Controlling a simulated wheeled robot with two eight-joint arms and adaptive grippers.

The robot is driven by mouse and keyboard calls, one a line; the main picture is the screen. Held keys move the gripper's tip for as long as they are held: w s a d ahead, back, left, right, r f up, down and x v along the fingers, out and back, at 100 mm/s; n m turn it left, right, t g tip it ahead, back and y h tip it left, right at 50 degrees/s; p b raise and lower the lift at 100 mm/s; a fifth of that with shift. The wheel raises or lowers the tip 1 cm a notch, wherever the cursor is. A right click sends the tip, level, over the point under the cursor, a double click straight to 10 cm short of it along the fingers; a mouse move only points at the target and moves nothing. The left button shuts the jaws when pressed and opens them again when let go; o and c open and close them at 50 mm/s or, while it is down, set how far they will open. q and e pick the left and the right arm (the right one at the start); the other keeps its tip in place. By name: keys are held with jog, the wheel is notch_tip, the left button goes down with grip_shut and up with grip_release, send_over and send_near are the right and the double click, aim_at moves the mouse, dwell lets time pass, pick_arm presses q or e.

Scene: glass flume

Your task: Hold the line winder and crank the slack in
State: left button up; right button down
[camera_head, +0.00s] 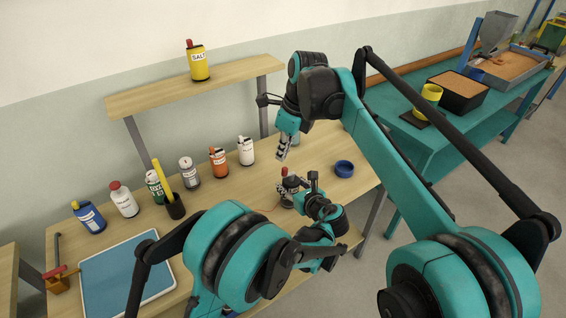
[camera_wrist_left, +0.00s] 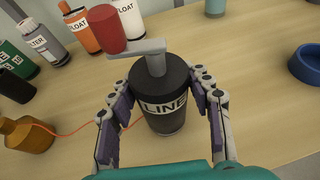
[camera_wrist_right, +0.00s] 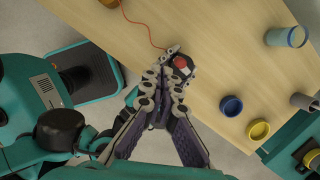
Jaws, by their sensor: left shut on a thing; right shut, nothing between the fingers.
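The line winder (camera_wrist_left: 166,97) is a black cylinder with a white LINE label, standing upright on the wooden table. A grey crank arm with a red knob (camera_wrist_left: 96,31) sits on top, the knob pointing left in the left wrist view. My left gripper (camera_wrist_left: 164,96) is shut around its body, one finger on each side. The winder (camera_head: 288,201) is partly hidden by that gripper in the head view. An orange line (camera_wrist_left: 75,132) runs from it to the left. My right gripper (camera_head: 282,155) is shut and empty, above the winder. The knob also shows in the right wrist view (camera_wrist_right: 182,63) near its fingertips.
A blue ring-shaped dish (camera_head: 344,168) stands right of the winder. Several labelled bottles line the table's back, including an orange one (camera_head: 218,161). A blue tray (camera_head: 128,277) lies at the left. A shelf (camera_head: 195,86) holds a yellow SALT container (camera_head: 199,65).

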jog(key=s+a+n+t+h, duration=0.25)
jog(key=s+n, duration=0.35)
jog(key=n, duration=1.3)
jog(key=w+d+f, duration=0.1)
jog(key=w+f, duration=0.6)
jog(key=f, duration=0.2)
jog(key=shift+w+d+n+h, duration=0.25)
jog(key=shift+d+n+h, duration=0.15)
jog(key=shift+h, duration=0.05)
jog(key=shift+w+a+m+g+h, duration=0.2)
jog(key=shift+w+a+m+h, duration=0.05)
jog(key=shift+m, duration=0.45)
jog(key=shift+w+a+m+g+h, duration=0.15)
jog(key=shift+w+a+m+h, duration=0.1)
jog(key=shift+m, duration=0.45)
jog(key=shift+w+a+m+g+h, duration=0.25)
jog(key=shift+w+m, duration=0.25)
jog(key=shift+m, duration=0.35)
jog(key=shift+w+a+m+g+h, duration=0.25)
jog(key=shift+w+m, duration=0.2)
jog(key=shift+m, duration=0.4)
